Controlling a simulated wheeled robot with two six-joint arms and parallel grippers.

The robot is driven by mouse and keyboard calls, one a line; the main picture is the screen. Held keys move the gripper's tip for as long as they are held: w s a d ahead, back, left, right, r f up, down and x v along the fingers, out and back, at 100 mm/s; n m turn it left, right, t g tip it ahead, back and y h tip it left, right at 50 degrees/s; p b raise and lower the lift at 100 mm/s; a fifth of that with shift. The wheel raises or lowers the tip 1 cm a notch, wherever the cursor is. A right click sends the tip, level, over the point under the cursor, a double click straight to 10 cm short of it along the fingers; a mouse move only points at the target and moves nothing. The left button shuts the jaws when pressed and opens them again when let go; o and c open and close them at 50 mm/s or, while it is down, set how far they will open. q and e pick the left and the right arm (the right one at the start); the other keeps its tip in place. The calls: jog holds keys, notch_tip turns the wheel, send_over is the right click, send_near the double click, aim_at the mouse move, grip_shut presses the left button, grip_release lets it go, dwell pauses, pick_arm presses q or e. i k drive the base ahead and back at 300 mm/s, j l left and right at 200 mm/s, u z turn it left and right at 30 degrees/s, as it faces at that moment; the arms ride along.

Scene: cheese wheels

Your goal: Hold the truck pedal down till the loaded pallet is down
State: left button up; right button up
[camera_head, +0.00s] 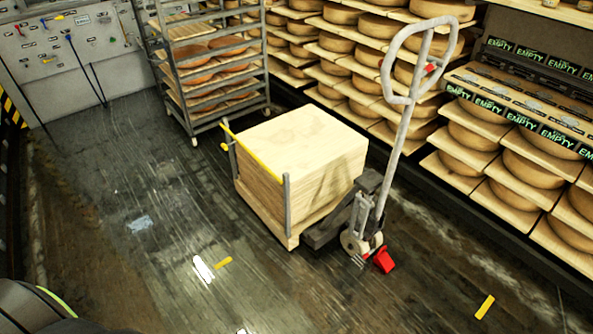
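The pallet truck (365,210) stands in the middle of the floor, its grey handle (401,130) rising up to a loop grip at the upper right. A red pedal (384,260) sticks out low at the truck's near end, beside its wheels. The loaded pallet (290,240) carries a tall stack of pale wooden boards (300,150) on the truck's far side. Grey posts and a yellow bar stand at the stack's left side. From this angle I cannot tell whether the pallet touches the floor. Neither of my grippers shows.
Shelves of cheese wheels (535,165) line the right and back. A wheeled rack (215,80) stands behind the stack. A grey control panel (60,50) is at the upper left.

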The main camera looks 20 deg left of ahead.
aim_at(360, 261)
jog(key=i+l+u, duration=0.15)
jog(key=i+l, duration=0.4)
jog(key=i+l+u, duration=0.1)
jog(key=i+l, duration=0.45)
jog(key=l, duration=0.1)
